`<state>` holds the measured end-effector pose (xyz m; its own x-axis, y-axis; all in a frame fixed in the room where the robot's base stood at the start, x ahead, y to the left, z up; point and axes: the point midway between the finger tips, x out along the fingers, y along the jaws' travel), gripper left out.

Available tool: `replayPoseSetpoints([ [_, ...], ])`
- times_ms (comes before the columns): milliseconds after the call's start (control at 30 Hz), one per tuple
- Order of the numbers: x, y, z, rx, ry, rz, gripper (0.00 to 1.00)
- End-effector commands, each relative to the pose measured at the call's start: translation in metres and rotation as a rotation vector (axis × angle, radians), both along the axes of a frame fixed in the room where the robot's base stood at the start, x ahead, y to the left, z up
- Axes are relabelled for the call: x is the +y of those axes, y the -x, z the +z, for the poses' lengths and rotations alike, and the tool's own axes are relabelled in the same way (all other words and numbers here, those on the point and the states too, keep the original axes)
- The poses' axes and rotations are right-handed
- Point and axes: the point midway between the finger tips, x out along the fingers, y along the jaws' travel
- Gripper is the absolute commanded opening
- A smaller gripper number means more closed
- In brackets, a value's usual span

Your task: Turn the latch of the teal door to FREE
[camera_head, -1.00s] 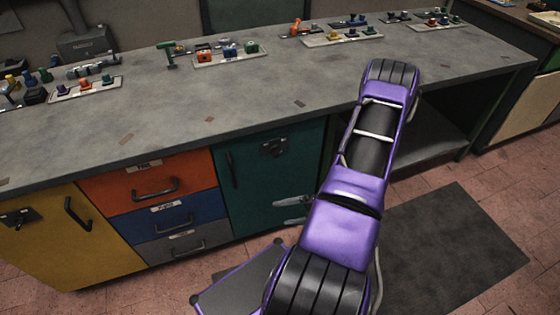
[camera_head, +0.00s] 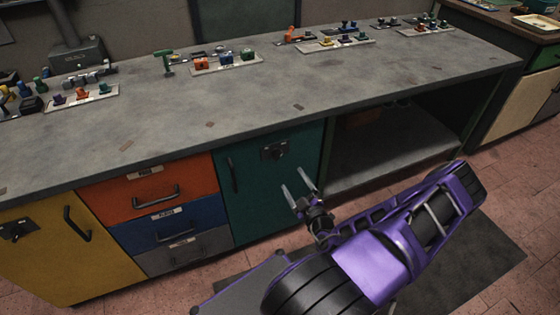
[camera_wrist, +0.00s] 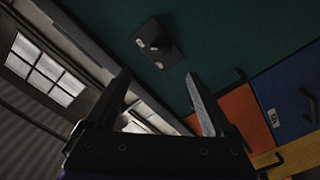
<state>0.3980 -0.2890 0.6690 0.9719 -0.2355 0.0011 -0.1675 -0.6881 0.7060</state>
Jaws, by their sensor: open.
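The teal door (camera_head: 262,190) is shut, under the workbench, right of the drawers. Its latch (camera_head: 274,150) is a small dark plate with a knob near the door's top right. In the wrist view the latch (camera_wrist: 157,42) appears beyond my fingertips, with pale marks at the plate's edges; no lettering is readable. My gripper (camera_head: 298,184) is open and empty, in front of the teal door, below and a little right of the latch in the head view. In the wrist view my gripper's two fingers (camera_wrist: 160,75) stand wide apart, and the latch is not between them.
Orange (camera_head: 147,187), blue (camera_head: 168,222) and grey (camera_head: 184,254) drawers lie left of the teal door. A yellow door (camera_head: 60,250) with its own latch (camera_head: 18,225) is farther left. The worktop (camera_head: 200,120) overhangs above. An open shelf bay (camera_head: 390,150) is to the right.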

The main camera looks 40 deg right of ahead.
Motion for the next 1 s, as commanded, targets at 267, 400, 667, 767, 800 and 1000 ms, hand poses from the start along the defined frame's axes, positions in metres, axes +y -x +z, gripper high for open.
replayPoseSetpoints([
  [267,-0.013,-0.061,-0.001,0.0,0.002,0.004,0.88],
  [400,-0.019,-0.086,-0.001,0.0,0.002,0.004,0.88],
  [667,-0.026,-0.111,-0.001,0.001,0.003,0.002,0.88],
  [767,-0.027,-0.113,-0.001,0.002,0.002,0.001,0.88],
  [800,-0.027,-0.114,0.0,0.002,0.001,0.001,0.88],
  [1000,-0.027,-0.114,0.0,0.002,0.002,0.001,0.84],
])
